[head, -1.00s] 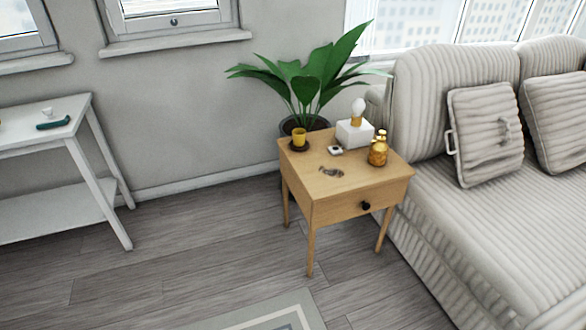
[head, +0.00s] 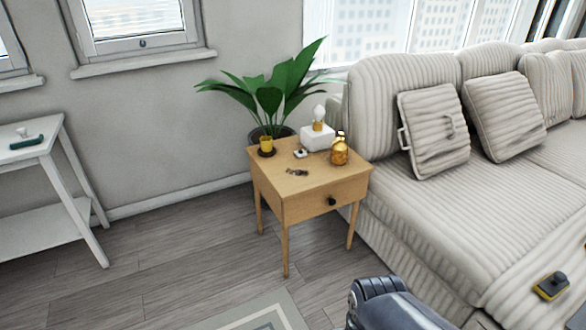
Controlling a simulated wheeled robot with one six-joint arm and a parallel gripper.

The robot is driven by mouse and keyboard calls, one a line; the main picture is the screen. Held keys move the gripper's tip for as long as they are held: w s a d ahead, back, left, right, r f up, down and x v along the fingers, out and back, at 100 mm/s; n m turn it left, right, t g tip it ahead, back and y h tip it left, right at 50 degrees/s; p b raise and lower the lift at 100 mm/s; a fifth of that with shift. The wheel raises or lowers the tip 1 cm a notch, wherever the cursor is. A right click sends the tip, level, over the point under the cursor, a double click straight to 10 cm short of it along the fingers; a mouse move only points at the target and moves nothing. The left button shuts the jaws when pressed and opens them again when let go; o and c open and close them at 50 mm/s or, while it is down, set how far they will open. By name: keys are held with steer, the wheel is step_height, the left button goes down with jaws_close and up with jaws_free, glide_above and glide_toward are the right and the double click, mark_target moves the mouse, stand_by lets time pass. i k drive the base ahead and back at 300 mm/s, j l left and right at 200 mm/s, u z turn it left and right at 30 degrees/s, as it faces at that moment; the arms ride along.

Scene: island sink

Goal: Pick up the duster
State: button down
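I cannot make out a thing that is clearly a duster in the head view. A small white, rounded piece with a gold base (head: 319,114) stands upright on a white block (head: 317,139) on the wooden side table; I cannot tell whether it is a lamp or something else. A yellow and dark object (head: 551,286) lies on a pale surface at the lower right, and a teal object (head: 27,142) lies on the white table at the left. Part of my arm shows at the bottom, but my gripper is out of view.
The wooden side table (head: 310,188) also bears a yellow cup, a gold bottle (head: 340,151) and small items. A plant (head: 268,92) stands behind it. The striped sofa (head: 440,190) fills the right. Grey floor (head: 190,265) is open between the white table (head: 75,175) and side table.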

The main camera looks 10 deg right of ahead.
mark_target(552, 284)
steer(key=z, duration=2.1)
steer(key=i+j+z, duration=0.1)
steer(key=i+z, duration=0.15)
steer(key=i, duration=1.1)
